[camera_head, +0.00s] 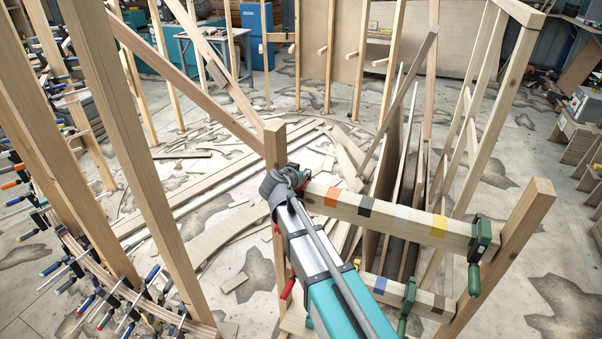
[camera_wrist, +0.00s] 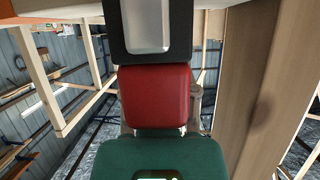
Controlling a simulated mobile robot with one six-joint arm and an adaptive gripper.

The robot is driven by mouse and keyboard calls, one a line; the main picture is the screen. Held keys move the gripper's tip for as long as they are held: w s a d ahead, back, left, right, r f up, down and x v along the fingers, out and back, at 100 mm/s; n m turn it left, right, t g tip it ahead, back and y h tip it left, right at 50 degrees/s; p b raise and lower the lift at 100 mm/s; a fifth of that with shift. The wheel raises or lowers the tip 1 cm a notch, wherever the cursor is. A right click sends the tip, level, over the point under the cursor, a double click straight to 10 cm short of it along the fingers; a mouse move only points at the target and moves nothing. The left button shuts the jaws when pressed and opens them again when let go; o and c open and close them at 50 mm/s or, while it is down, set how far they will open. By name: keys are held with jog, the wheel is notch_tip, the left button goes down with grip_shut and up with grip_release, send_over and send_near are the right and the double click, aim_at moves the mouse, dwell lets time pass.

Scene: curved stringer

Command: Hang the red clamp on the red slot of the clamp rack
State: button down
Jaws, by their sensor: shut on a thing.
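My gripper (camera_head: 290,182) is beside the upper rail at its left end, near the top of a wooden post; my arm hides most of it in the head view. It is shut on the red clamp, whose red part (camera_wrist: 155,97) fills the middle of the wrist view between a black piece above and a dark green piece below. In the head view, a red handle (camera_head: 287,288) shows low beside the post; I cannot tell whether it belongs to the held clamp. The clamp rack (camera_head: 385,211) has orange-red (camera_head: 332,197), black, pale blue and yellow marks on its upper rail.
A green clamp (camera_head: 483,240) hangs at the upper rail's right end, and another (camera_head: 408,297) on the lower rail, between blue and brown marks. Wooden posts stand on both sides. Several clamps (camera_head: 110,285) crowd a curved wooden piece at lower left. Boards litter the floor behind.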

jog(key=shift+c, duration=1.5)
grip_release()
jog(key=shift+r, duration=0.2)
notch_tip(320, 180, up, 9)
jog(key=p, duration=0.9)
jog(key=shift+a+r+p, duration=0.1)
jog(key=shift+r+p, duration=0.1)
jog(key=shift+p, duration=0.2)
